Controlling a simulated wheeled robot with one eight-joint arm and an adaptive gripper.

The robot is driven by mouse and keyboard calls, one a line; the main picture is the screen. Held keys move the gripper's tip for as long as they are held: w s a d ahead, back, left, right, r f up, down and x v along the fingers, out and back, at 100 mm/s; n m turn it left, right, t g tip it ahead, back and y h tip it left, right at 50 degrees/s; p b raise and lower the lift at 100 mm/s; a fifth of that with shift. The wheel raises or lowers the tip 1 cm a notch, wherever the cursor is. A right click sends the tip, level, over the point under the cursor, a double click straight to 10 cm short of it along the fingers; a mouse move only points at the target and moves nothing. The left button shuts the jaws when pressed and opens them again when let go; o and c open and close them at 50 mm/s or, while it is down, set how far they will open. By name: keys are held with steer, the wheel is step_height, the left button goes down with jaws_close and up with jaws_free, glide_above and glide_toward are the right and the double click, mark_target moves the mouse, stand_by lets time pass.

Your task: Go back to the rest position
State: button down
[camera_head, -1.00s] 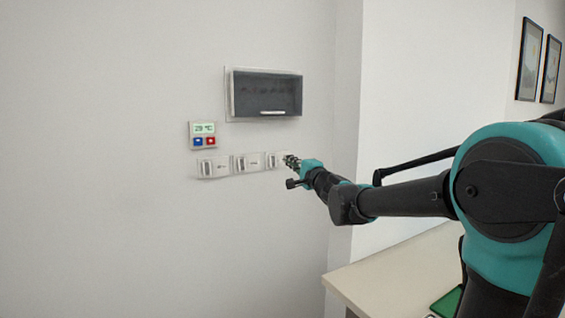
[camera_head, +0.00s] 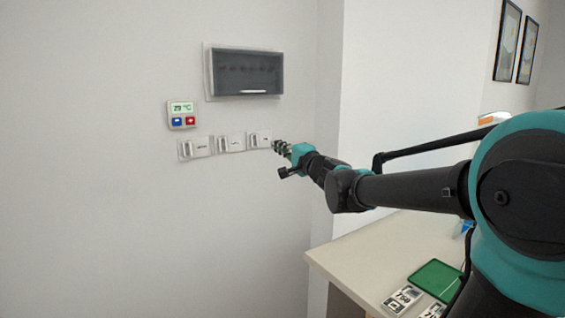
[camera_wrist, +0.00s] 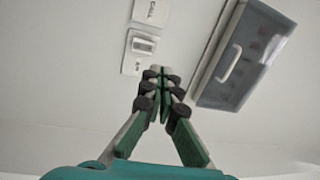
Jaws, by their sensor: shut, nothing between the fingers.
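My gripper (camera_head: 281,147) is shut and empty, its fingertips close to the right side of the rightmost wall switch (camera_head: 260,140). I cannot tell whether they touch the wall. In the wrist view my gripper (camera_wrist: 160,72) has its fingertips together, just below a white switch (camera_wrist: 143,45) in the picture. My arm reaches in from the right in the head view.
A grey-fronted wall box (camera_head: 246,73) hangs above the switches; it also shows in the wrist view (camera_wrist: 240,55). A counter (camera_head: 350,255) at lower right holds a green tray (camera_head: 436,279) and cards (camera_head: 402,299).

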steer(key=s+d+f+n+g+h, duration=0.1)
steer(key=s+f+n+g, duration=0.15)
steer(key=s+f, duration=0.45)
steer(key=s+d+f+n+g+h, duration=0.1)
steer(key=s+d+f+n+g, duration=0.15)
steer(key=f, duration=0.75)
steer(key=s+d+f+n+g+h, duration=0.15)
steer(key=s+f+n, duration=0.3)
steer(key=f, duration=0.45)
steer(key=s+d+f+g+h, duration=0.4)
steer(key=s+d+f+h, duration=0.4)
steer(key=s+d+f, duration=0.7)
step_height(320, 180, down, 2)
steer(key=shift+d+g, duration=0.35)
steer(key=shift+d, duration=0.5)
